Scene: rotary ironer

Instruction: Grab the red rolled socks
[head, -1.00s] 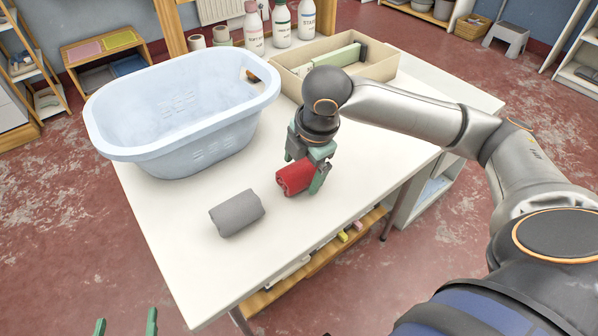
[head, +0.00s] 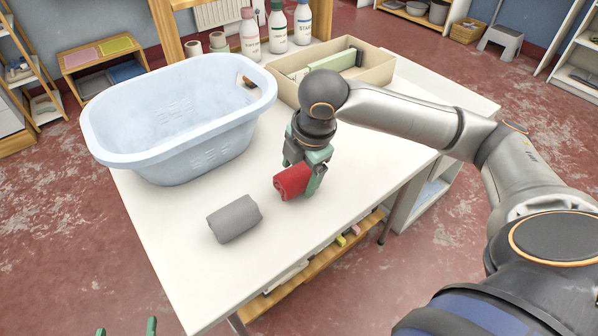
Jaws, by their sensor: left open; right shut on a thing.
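The red rolled socks (head: 291,182) are on or just above the white table (head: 190,285), near its right edge. My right gripper (head: 300,180) is shut on them from above, with one green finger showing on their right side. I cannot tell whether they touch the table top. My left gripper (head: 127,330) shows only as two green fingertips at the bottom left edge. They are apart, with nothing seen between them, away from the socks.
A grey roll (head: 234,219) lies on the table left of the red socks. A pale blue basket (head: 170,150) stands at the back left. A beige box (head: 378,72) with a green item and several bottles (head: 277,28) are behind. The table's front is clear.

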